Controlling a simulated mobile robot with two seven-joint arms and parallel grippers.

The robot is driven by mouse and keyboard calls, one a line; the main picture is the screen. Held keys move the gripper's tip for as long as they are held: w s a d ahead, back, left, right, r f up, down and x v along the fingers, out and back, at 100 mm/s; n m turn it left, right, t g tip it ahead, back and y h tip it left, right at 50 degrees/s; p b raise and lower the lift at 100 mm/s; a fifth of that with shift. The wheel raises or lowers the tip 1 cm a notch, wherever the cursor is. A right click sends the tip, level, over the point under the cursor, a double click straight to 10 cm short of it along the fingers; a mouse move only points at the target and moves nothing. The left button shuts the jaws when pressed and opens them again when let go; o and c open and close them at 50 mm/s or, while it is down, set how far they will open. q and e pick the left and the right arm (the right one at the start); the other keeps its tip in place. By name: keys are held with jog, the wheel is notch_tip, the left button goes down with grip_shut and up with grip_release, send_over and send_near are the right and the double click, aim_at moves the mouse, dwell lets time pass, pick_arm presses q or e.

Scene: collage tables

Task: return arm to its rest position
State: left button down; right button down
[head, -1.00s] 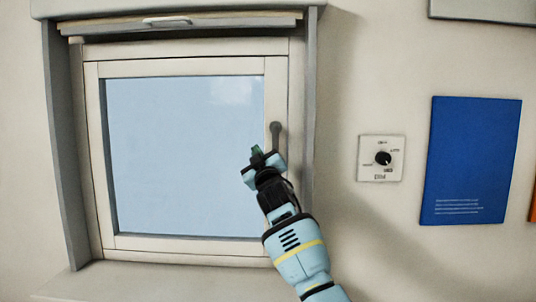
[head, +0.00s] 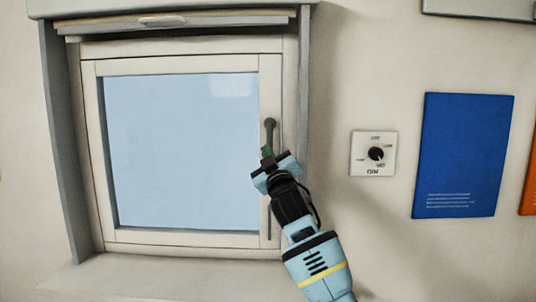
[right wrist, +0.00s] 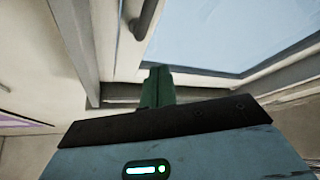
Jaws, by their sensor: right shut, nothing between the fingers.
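My right gripper (head: 267,152) is in front of the right side of the window frame, just below the dark window handle (head: 270,131). Its fingers are together with nothing between them. In the right wrist view, the shut green fingers (right wrist: 158,86) point toward the window frame, and the handle (right wrist: 147,18) shows above and to the left of them, apart from them. The window (head: 180,150) looks shut in its frame. My left gripper does not show.
A dial plate (head: 373,153) is on the wall right of the window. A blue poster (head: 463,156) hangs farther right, with an orange one (head: 530,185) at the edge. A raised shutter (head: 170,21) is above the window and a sill (head: 170,278) below. The wall between window and dial is bare.

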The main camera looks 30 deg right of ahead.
jog(key=shift+f, duration=0.1)
dwell(0.3)
jog(key=s+a+f+g+y, duration=0.2)
jog(key=a+f, duration=0.1)
jog(key=f, duration=0.9)
jog(key=s+a+f+g+y, duration=0.1)
jog(key=a+f+y, duration=0.1)
jog(key=f, duration=1.1)
jog(key=s+a+f+g+y, duration=0.1)
jog(key=s+a+f+g, duration=0.1)
jog(key=s+f, duration=0.5)
jog(key=s+a+f+g, duration=0.2)
jog(key=s+a+f, duration=0.15)
jog(key=f, duration=0.75)
jog(key=s+a+f+g+y, duration=0.2)
jog(key=s+a+f+g, duration=0.1)
jog(key=s+f, duration=1.15)
jog(key=s+a+f+m+g, duration=0.1)
jog(key=s+a+f, duration=0.1)
jog(key=s, duration=0.9)
jog(key=s+a+f+m+g, duration=0.1)
jog(key=s+f+g, duration=0.1)
jog(key=s, duration=1)
jog(key=shift+a+f+m+g+y+p, duration=0.3)
jog(key=shift+a+f+m, duration=0.1)
jog(key=shift+f, duration=0.4)
